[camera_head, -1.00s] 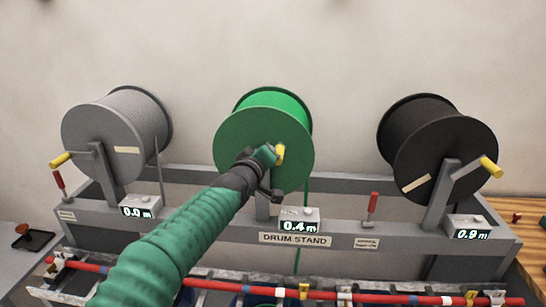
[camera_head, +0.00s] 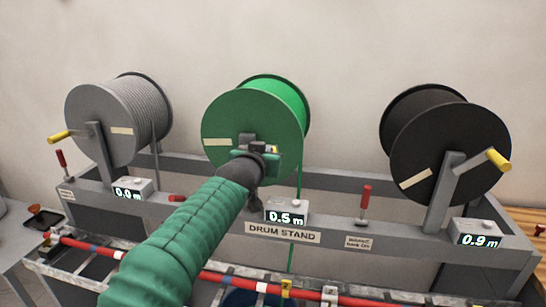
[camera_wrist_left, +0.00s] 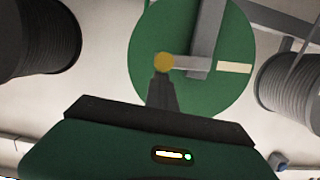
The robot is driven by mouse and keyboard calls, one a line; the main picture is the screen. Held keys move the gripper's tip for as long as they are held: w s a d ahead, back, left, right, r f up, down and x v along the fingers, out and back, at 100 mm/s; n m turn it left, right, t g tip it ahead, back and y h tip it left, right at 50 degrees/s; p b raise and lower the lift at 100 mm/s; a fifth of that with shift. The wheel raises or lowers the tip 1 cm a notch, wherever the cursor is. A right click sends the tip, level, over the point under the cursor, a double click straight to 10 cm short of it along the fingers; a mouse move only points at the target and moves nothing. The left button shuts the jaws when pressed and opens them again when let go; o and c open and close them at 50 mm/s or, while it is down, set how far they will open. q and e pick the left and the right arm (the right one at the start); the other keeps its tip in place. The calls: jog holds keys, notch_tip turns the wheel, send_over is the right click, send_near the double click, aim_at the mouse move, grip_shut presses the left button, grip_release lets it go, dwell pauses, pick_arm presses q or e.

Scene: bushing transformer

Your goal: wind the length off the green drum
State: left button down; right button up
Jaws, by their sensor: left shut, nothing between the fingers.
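The green drum (camera_head: 235,125) stands in the middle of the drum stand (camera_head: 335,229). Its meter (camera_head: 286,213) reads 0.5 m, and a green line (camera_head: 299,184) hangs down behind the meter. My left gripper (camera_head: 268,154) is in front of the drum's lower face, at the crank, and hides much of it. My right gripper is not in view.
A grey drum (camera_head: 103,124) with meter 0.0 m stands left, a black drum (camera_head: 440,140) with meter 0.9 m right. Red levers (camera_head: 62,158) (camera_head: 366,197) stand upright; another (camera_head: 177,198) lies low. A red bar (camera_head: 215,279) runs along the front.

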pick_arm(q)
jog(key=f+b, duration=0.1)
jog(key=d+f+m+y+b, duration=0.1)
jog(key=f, duration=0.1)
jog(key=shift+d+f+m, duration=0.1)
jog(key=shift+f+m, duration=0.1)
jog(key=shift+m, duration=0.1)
jog(key=shift+w+f+b, duration=0.1)
jog(key=shift+f+b, duration=0.15)
jog(key=shift+b, duration=0.3)
jog(key=shift+f, duration=0.1)
pick_arm(e)
jog(key=f, duration=0.4)
jog(key=shift+d+f, duration=0.3)
jog(key=shift+f, duration=0.05)
